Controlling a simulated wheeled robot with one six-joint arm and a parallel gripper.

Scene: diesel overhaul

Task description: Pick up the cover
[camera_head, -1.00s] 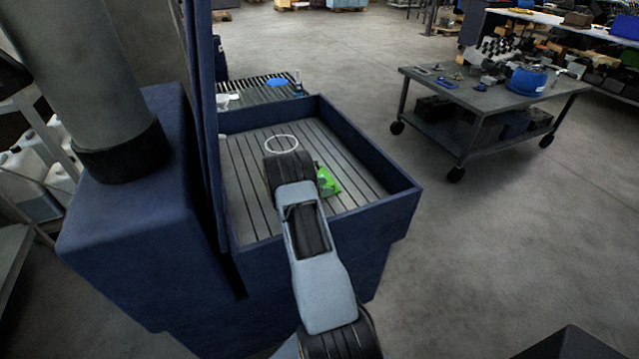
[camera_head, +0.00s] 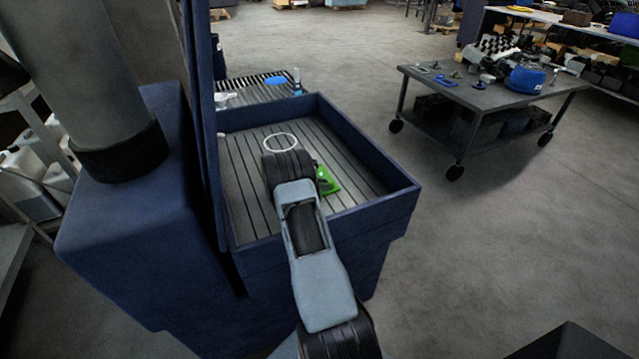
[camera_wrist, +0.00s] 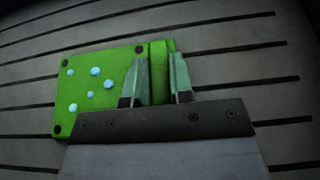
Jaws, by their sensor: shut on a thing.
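The cover is a green plate with several pale blue round spots and dark corner holes; it shows in the wrist view (camera_wrist: 95,92) on the slatted floor of the blue bin. In the head view the cover (camera_head: 327,181) shows just right of my arm, partly hidden by it. My gripper (camera_wrist: 162,75) is shut on a raised green block at the cover's right end, one finger on each side. In the head view my arm hides the fingers. I cannot tell whether the cover is clear of the slats.
The blue bin (camera_head: 372,205) has raised walls around the slatted floor (camera_head: 240,185). A white ring (camera_head: 281,142) lies on the slats behind my arm. A tall blue panel rises on the bin's left side. A wheeled table (camera_head: 490,97) with parts stands to the right, across open floor.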

